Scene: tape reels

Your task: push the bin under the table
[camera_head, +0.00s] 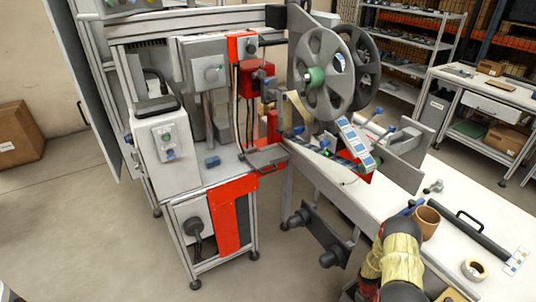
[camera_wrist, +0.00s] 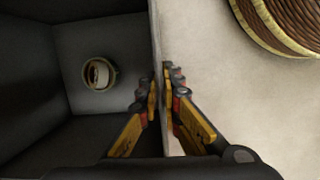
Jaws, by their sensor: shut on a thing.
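The bin (camera_wrist: 35,70) is dark grey and open-topped, and fills the left half of the wrist view. A small ring-shaped roll (camera_wrist: 99,73) lies inside it on the bottom. My gripper (camera_wrist: 163,92) is shut on the bin's right wall, with one finger inside and one outside. In the head view the white-topped table (camera_head: 385,195) runs down the right side. My arm reaches down at the table's near edge there; the gripper and the bin cannot be made out in that view.
A brown wound reel with pale rims (camera_wrist: 285,22) stands close to the right of the bin on the pale floor. A machine frame (camera_head: 222,270) stands left of the table, with open floor (camera_head: 90,235) farther left. A brown cup (camera_head: 426,222) and a tape roll (camera_head: 474,269) sit on the table.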

